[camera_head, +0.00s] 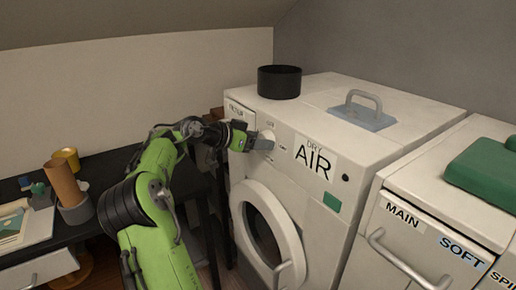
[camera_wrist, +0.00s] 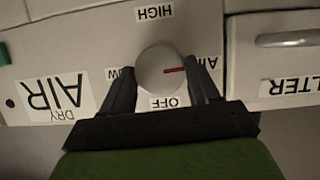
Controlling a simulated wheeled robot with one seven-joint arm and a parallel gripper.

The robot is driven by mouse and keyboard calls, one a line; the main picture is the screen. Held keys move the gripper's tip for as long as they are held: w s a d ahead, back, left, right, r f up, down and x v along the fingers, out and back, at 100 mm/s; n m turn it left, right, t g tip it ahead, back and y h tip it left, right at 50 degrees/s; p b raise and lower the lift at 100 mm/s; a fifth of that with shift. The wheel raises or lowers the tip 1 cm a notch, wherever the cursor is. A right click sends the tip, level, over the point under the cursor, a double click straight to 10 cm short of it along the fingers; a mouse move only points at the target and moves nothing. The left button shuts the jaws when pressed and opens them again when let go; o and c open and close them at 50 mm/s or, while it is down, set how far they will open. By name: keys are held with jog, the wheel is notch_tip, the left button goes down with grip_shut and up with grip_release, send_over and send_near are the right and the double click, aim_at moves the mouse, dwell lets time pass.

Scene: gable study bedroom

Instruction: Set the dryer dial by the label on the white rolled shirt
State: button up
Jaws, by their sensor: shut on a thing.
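The white dryer (camera_head: 334,181) stands in the middle of the head view, with its round door at the front. A red mark on the dial points right, at the AIR label (camera_wrist: 208,63). HIGH is above, OFF below, and LOW at left, partly covered. My gripper (camera_wrist: 163,84) is shut on the dial, one finger on each side. In the head view my gripper (camera_head: 258,142) hides part of the dial. I do not see the white rolled shirt.
A DRY AIR sign (camera_head: 315,158) is on the dryer front. A black pot (camera_head: 279,82) and a handled blue-grey plate (camera_head: 362,116) are on top. At right is a washer with a drawer marked MAIN and SOFT (camera_head: 433,240). A dark desk with cups is at left.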

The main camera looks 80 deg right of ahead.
jog(key=shift+m+b, duration=0.3)
dwell(0.4)
jog(key=o, duration=1.1)
jog(key=shift+s, duration=0.1)
jog(key=shift+c, duration=0.2)
jog(key=p+v, duration=0.5)
jog(key=v, duration=1)
jog(key=shift+a+r, duration=0.25)
jog(key=shift+a, duration=0.05)
